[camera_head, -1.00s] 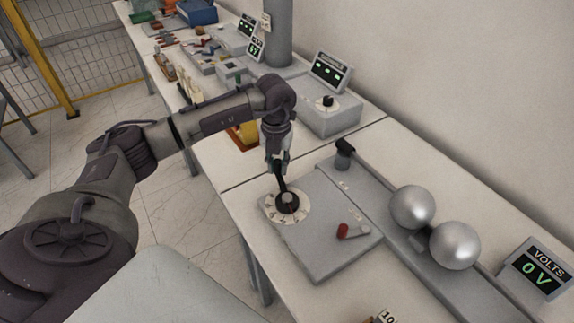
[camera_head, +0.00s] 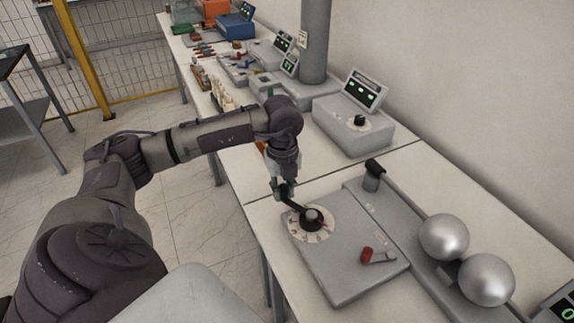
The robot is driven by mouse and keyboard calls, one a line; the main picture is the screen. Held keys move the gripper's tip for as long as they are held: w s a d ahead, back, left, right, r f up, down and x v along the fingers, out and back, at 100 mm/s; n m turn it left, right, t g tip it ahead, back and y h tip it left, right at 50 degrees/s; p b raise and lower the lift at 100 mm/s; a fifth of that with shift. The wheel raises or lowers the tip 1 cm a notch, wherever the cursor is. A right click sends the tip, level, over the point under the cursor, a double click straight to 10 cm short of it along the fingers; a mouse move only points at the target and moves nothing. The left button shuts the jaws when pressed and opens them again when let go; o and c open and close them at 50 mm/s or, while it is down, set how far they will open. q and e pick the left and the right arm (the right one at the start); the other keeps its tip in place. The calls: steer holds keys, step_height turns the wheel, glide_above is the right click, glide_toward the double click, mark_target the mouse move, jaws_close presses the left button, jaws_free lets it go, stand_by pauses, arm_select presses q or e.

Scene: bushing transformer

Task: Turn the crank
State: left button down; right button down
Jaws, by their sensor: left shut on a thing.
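The black crank (camera_head: 311,217) sits on a round pale dial (camera_head: 321,234) on a flat grey panel (camera_head: 345,280). Its arm points to the upper left of the dial. My left gripper (camera_head: 283,191) reaches down from above and is shut on the crank's outer end, which the fingers partly hide. My right gripper is out of view.
A small lever with a red knob (camera_head: 367,254) lies on the panel near the crank. Two silver spheres (camera_head: 444,237) stand to the right. A grey meter box (camera_head: 353,130) stands behind. The table's left edge is close to the dial.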

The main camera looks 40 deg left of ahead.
arm_select(q)
steer(key=shift+s, duration=0.35)
steer(key=c, duration=1)
jaws_free()
steer(key=shift+r, duration=0.35)
step_height(320, 180, up, 11)
steer(key=shift+r, duration=0.15)
